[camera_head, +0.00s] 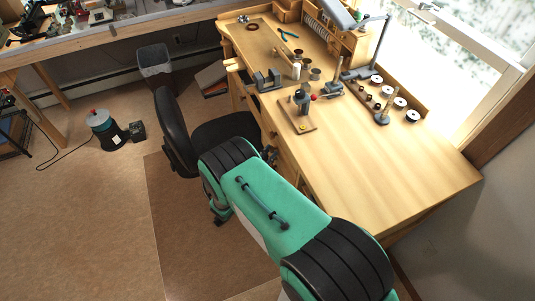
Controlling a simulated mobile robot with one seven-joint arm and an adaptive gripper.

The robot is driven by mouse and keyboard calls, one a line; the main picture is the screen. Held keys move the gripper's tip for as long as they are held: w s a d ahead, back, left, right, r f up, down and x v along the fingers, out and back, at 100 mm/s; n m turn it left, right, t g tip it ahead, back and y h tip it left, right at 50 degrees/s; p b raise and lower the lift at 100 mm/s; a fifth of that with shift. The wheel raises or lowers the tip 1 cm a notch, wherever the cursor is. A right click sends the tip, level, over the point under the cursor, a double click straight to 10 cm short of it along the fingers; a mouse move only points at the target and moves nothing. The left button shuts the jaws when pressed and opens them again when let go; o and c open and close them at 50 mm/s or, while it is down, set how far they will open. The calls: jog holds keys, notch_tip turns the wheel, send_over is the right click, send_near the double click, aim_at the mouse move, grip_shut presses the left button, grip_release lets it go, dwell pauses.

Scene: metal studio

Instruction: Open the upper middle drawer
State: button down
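The wooden workbench (390,180) runs across the right half of the view. Its drawer fronts (285,165) face left and down and show only as a narrow, steeply angled strip. I cannot make out which one is the upper middle drawer, or whether it is open, as my green and black arm covers much of that side. A small dark part at the arm's far end, against the bench front, looks like my gripper (269,154). Its fingers are mostly hidden, so its opening and any contact do not show.
A black office chair (175,130) stands close left of my arm. A grey bin (154,62) and a green canister (106,130) are farther left. Tools, spools (399,102) and a lamp (374,45) stand on the bench. The floor at lower left is clear.

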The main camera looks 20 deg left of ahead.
jog(key=shift+s+a, duration=0.1)
jog(key=s+a+b, duration=0.2)
jog(key=s+a, duration=1.7)
jog(key=shift+s+a, duration=0.2)
jog(key=shift+a, duration=0.05)
jog(key=c, duration=1.7)
grip_release()
jog(key=shift+r, duration=5)
